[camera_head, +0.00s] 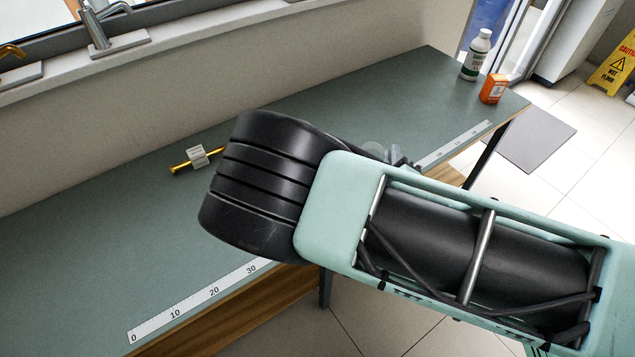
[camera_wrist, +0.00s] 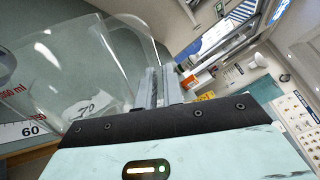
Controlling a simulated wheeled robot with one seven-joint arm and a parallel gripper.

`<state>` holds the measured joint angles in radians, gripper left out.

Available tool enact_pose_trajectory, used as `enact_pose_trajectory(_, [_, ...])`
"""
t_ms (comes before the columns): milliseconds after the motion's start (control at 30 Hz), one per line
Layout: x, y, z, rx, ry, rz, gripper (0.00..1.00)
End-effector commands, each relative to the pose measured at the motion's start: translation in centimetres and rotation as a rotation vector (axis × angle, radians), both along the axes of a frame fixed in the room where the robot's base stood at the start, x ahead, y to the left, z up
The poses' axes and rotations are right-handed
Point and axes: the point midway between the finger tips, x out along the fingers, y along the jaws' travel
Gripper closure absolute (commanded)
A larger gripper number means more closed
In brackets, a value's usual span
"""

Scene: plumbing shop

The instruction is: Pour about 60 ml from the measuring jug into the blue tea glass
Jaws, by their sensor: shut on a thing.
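The clear measuring jug (camera_wrist: 110,60) fills the left of the wrist view, with red volume marks on its wall. My gripper (camera_wrist: 152,88) is shut on its near side. In the head view my own arm hides most of the jug, and only a small clear rounded part (camera_head: 374,150) shows beside my gripper (camera_head: 398,158). I cannot tell the liquid level or the jug's exact tilt. A greyish rounded shape (camera_wrist: 6,64) is cut off at the left edge of the wrist view; I cannot tell if it is the blue tea glass. The glass is not clear in the head view.
A brass fitting with a white tag (camera_head: 197,157) lies on the green bench (camera_head: 90,235). A white ruler strip (camera_head: 190,302) runs along its front edge. A white bottle (camera_head: 476,55) and an orange box (camera_head: 493,88) stand at the far right end. The bench's left part is clear.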

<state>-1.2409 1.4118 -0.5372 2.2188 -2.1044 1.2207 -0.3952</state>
Motion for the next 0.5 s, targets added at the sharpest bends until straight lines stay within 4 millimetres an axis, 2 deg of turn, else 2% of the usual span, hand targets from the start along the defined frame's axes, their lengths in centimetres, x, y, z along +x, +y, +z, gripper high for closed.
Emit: enact_pose_trajectory(500, [0.16, 0.83, 1.15, -0.07, 0.008, 0.0, 1.0])
